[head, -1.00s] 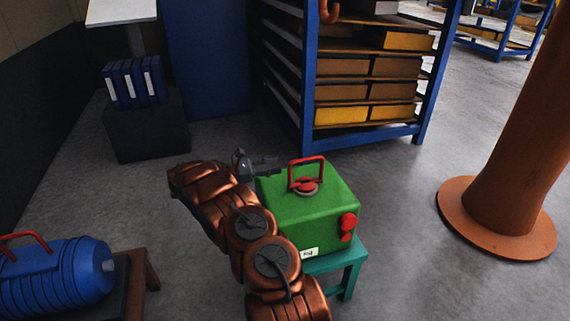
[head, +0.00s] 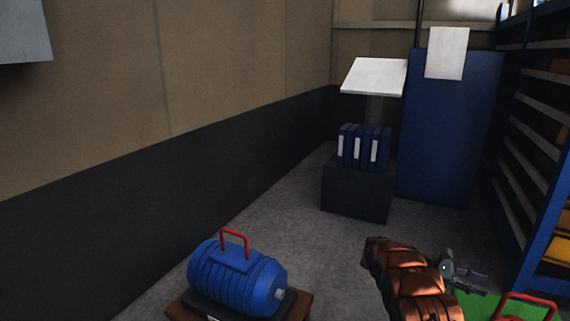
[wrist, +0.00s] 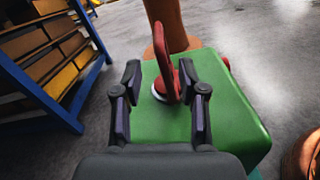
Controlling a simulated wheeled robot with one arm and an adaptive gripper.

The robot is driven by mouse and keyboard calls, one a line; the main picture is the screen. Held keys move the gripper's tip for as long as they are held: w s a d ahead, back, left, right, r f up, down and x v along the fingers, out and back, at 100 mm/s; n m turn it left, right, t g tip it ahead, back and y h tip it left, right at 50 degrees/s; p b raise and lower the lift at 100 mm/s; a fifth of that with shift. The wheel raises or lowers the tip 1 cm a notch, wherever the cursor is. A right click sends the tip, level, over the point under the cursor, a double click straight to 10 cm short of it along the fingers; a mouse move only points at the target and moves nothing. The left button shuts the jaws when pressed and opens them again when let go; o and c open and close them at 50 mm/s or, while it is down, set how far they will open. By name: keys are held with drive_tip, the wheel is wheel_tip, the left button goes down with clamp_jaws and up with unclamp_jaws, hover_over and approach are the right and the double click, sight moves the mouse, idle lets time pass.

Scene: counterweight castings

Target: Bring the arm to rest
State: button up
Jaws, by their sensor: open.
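My gripper (head: 468,279) shows at the lower right of the head view, at the end of my copper-coloured arm. In the wrist view my gripper (wrist: 161,103) is open, its two dark fingers apart. Beyond and between the fingers stands the red handle (wrist: 166,60) of a green casting (wrist: 222,110); I cannot tell how close the fingers are to it. In the head view only the top of the green casting (head: 476,305) and part of its red handle (head: 527,303) show at the bottom right edge.
A ribbed blue casting (head: 236,279) with a red handle sits on a low stand at the lower left. A dark block with blue binders (head: 363,147) and a blue cabinet (head: 449,130) stand behind. A blue rack (head: 548,225) is at right. Floor between is clear.

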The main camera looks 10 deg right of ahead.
drive_tip(key=s+a+r+m+t+y+p, duration=0.2)
drive_tip(key=s+a+r+m+y+p, duration=0.3)
drive_tip(key=s+a+r, duration=0.85)
drive_tip(key=s+a+r+m+t+y+p, duration=0.1)
drive_tip(key=s+a+r+t+y, duration=0.1)
drive_tip(key=s+a, duration=0.4)
drive_tip(key=s+a+r+m+t+y+p, duration=0.1)
drive_tip(key=s+a+y, duration=0.3)
drive_tip(key=a, duration=1)
drive_tip(key=s+a+r+m+t+y+p, duration=0.1)
drive_tip(key=s+a+r+t+y, duration=0.1)
drive_tip(key=s+a, duration=0.8)
drive_tip(key=shift+s+a+r+m+t+y, duration=0.3)
drive_tip(key=shift+a+t+y, duration=0.25)
drive_tip(key=shift+t+y, duration=0.2)
drive_tip(key=shift+d, duration=0.1)
